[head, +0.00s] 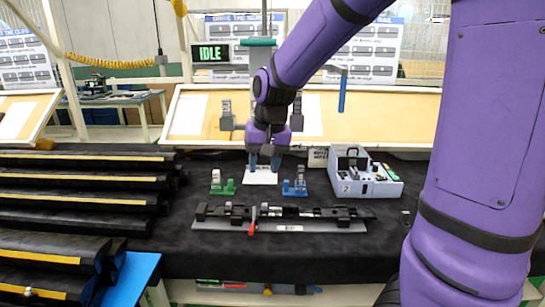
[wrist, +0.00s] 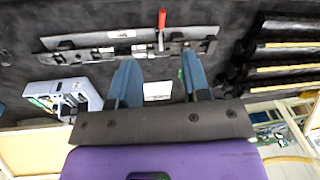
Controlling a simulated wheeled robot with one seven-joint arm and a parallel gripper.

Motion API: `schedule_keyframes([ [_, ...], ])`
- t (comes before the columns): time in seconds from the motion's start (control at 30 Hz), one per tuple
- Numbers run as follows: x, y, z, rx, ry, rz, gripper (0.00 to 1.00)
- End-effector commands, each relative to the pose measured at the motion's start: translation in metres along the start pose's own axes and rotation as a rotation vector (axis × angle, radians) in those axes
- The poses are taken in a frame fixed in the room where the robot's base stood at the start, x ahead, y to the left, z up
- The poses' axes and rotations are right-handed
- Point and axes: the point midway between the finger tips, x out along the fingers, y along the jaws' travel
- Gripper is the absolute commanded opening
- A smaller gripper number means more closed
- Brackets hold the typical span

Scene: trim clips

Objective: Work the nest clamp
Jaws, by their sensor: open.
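The nest (head: 290,226) is a long black fixture on a grey plate, lying across the dark table in front of my gripper. My gripper (head: 264,162) is open and points down behind the nest, above a white card. The wrist view shows its blue fingers (wrist: 158,72) apart with nothing held between them; they are clear of the clamp.
A green holder (head: 222,183) and a blue holder (head: 295,186) stand either side of the white card (head: 261,177). A grey box (head: 365,180) marked 2 is at right. Black trim strips (head: 80,200) are stacked at left. A sign (head: 211,53) reads IDLE.

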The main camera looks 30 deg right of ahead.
Motion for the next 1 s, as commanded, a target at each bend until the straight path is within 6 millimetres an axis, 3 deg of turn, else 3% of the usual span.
schedule_keyframes([
  [0.33, -0.029, 0.008, 0.025, -0.059, 0.042, -0.028, 0.43],
  [0.8, -0.035, 0.010, 0.031, -0.074, 0.052, -0.032, 0.43],
  [1.0, -0.034, 0.009, 0.031, -0.077, 0.050, -0.030, 0.00],
])
